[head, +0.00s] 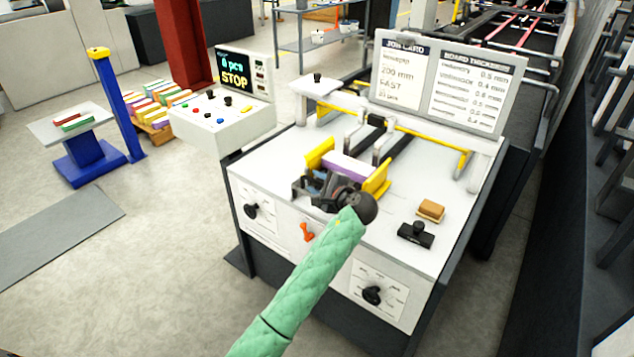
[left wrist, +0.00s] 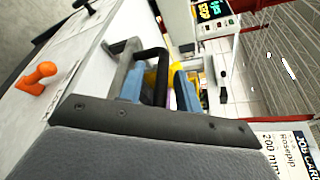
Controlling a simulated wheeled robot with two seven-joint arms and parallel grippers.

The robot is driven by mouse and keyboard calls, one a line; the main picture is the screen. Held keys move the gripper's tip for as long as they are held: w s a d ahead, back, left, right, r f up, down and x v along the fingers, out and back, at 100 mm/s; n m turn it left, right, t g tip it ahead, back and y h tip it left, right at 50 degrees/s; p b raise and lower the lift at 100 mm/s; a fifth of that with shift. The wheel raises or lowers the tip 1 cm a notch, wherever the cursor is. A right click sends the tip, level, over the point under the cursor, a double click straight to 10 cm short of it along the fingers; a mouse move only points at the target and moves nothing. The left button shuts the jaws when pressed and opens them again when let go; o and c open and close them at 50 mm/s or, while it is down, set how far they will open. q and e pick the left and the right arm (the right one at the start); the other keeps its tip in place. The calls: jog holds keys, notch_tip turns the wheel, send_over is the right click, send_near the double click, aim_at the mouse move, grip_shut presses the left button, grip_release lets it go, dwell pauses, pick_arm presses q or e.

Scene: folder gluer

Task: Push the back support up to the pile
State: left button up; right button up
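The pile (head: 348,167) shows purple and white between two yellow side plates (head: 377,181) on the white machine top. My left gripper (head: 335,186) is just in front of the pile, on the near side, and hides much of what lies there. A grey and black bracket (head: 299,188), which looks like part of the back support, shows beside the gripper. In the left wrist view, my left gripper's blue-padded fingers (left wrist: 157,92) stand apart with a black bar handle (left wrist: 161,62) between them. Whether the support touches the pile is hidden. My right gripper is not in view.
Black knobs (head: 373,295) and an orange lever (head: 307,232) stick out of the machine's front panel. A black-handled block (head: 416,234) and a brown block (head: 431,210) lie to the right on the top. A control box (head: 222,118) stands left; a job card board (head: 445,83) stands behind.

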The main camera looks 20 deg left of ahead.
pick_arm(q)
grip_shut()
jog(key=w+d, duration=0.2)
jog(key=w, duration=0.5)
jog(key=shift+w+d, duration=0.3)
jog(key=shift+d, duration=0.05)
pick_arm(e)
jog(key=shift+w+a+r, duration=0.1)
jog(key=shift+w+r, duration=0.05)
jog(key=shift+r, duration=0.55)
pick_arm(q)
grip_release()
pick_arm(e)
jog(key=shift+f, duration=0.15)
